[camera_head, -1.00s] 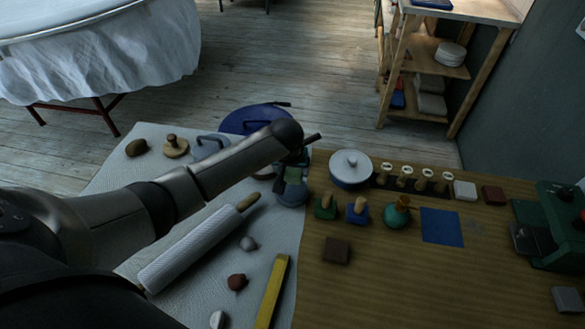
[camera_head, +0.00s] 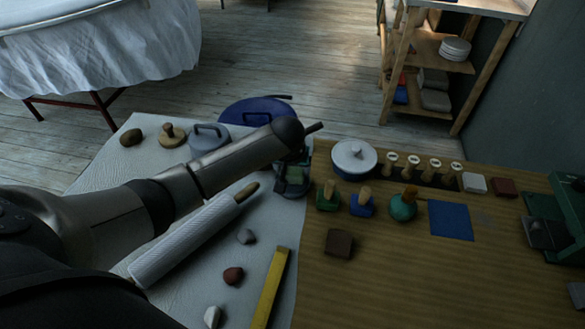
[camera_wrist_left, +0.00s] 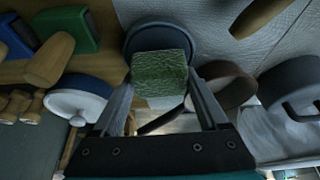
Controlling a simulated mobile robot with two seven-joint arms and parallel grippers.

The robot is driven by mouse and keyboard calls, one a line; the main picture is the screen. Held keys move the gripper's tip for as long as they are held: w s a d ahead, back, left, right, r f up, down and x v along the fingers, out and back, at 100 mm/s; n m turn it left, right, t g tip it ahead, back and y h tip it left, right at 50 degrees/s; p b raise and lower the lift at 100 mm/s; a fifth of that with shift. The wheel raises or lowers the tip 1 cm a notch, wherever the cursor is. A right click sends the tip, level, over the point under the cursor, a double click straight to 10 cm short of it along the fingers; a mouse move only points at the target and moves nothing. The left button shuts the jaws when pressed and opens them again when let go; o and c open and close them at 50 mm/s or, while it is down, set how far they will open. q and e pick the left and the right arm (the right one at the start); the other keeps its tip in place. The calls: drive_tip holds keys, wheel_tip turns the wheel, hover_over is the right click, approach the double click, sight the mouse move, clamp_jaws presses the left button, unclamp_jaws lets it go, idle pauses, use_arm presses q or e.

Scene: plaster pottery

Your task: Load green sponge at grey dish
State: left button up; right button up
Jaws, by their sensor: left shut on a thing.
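The green sponge (camera_wrist_left: 160,73) is gripped between the two fingers of my left gripper (camera_wrist_left: 161,84) in the left wrist view. The grey dish (camera_wrist_left: 160,34), round and blue-grey, lies just beyond the sponge, and the sponge covers part of it. In the head view my left gripper (camera_head: 293,172) is over the dish (camera_head: 291,191) at the cloth's right edge, partly hiding it. I cannot tell whether the sponge touches the dish. My right gripper is not in view.
A lidded pot (camera_head: 354,160), a green-based stamp (camera_head: 328,197) and a blue-based stamp (camera_head: 362,203) stand close to the right of the dish. A textured rolling pin (camera_head: 185,240) lies to its left. A large blue pan (camera_head: 256,112) is behind it.

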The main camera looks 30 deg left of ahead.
use_arm(q)
drive_tip(key=shift+f, duration=0.5)
idle(0.6)
drive_tip(key=shift+s+f, duration=0.15)
idle(1.9)
drive_tip(key=shift+p, duration=0.3)
wheel_tip(320, 180, up, 7)
drive_tip(key=p, duration=0.8)
idle(0.6)
